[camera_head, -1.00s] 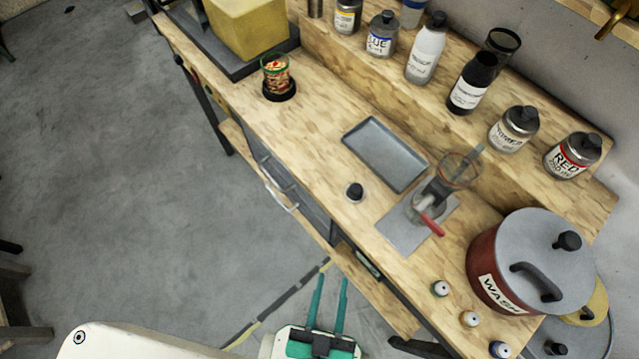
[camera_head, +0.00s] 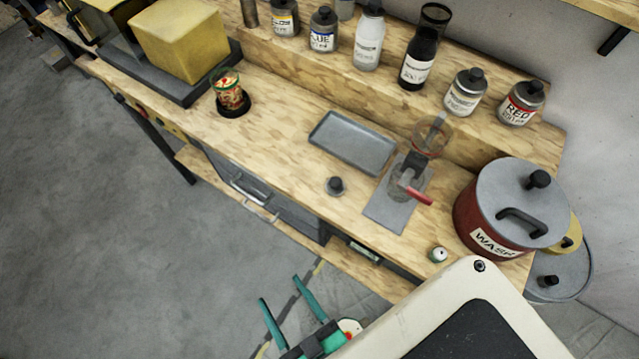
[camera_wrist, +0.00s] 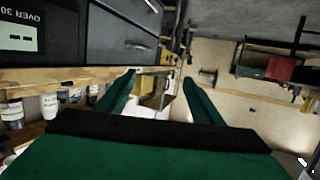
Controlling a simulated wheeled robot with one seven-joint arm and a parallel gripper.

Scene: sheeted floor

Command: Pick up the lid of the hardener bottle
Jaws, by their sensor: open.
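Several lidded bottles stand on the raised back shelf, but I cannot read for sure which is the hardener. The candidates are a white bottle with a black lid (camera_head: 368,42), a dark bottle (camera_head: 417,65) and a grey jar with a dark lid (camera_head: 464,95). The RED jar (camera_head: 520,105) and BLUE jar (camera_head: 323,32) carry legible labels. My gripper (camera_head: 280,291), with green fingers, is open and empty, off the bench's front side. Its spread fingers also show in the wrist view (camera_wrist: 160,76).
A yellow block (camera_head: 180,40) stands far left. Floor is open at left.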

